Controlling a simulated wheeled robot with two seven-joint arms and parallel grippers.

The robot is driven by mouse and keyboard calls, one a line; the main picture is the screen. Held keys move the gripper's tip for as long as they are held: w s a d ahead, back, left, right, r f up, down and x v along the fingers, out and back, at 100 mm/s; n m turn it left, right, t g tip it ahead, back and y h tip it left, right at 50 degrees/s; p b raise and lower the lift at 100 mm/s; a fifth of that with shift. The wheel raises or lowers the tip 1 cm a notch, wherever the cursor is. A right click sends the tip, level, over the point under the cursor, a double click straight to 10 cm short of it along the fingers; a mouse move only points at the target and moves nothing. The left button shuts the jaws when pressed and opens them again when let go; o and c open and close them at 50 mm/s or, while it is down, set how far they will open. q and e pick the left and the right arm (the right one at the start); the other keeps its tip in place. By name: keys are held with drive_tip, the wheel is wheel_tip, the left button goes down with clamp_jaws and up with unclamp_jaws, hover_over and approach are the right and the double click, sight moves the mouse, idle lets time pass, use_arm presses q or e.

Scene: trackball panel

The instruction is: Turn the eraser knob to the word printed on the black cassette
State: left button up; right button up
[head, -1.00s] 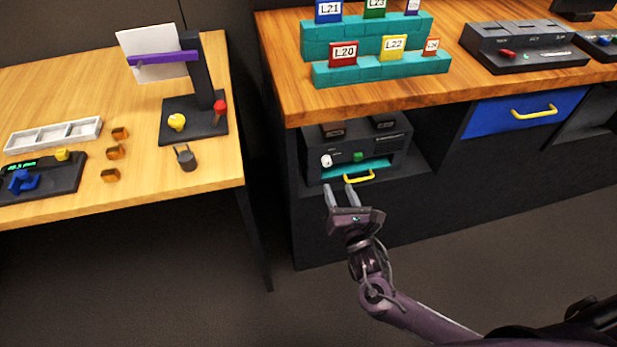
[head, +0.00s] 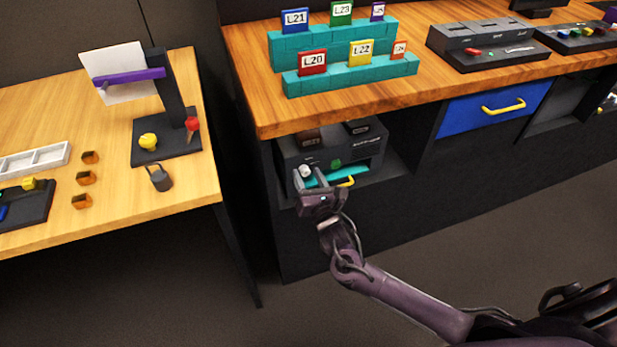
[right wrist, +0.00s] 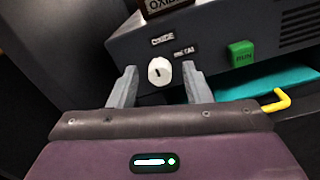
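The eraser (head: 290,158) is a dark box in the open bay under the wooden counter. Its white knob (head: 305,171) is on the front at left; in the right wrist view the knob (right wrist: 160,72) has a dark mark and small printed labels above and to its right, too blurred to read surely. My right gripper (head: 310,180) is open at the eraser's front. Its fingers stand either side of the knob in the wrist view; contact cannot be told. The black cassette (head: 358,127) lies on top of the eraser, its word unreadable. My left gripper is out of view.
A brown cassette (head: 310,138) lies on the eraser's left top. A green button (right wrist: 241,53) is right of the knob, with a teal tray (right wrist: 262,82) and yellow handle (right wrist: 277,101) below. The counter (head: 420,95) overhangs the eraser. A light wooden table (head: 110,215) stands left.

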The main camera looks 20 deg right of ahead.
clamp_jaws()
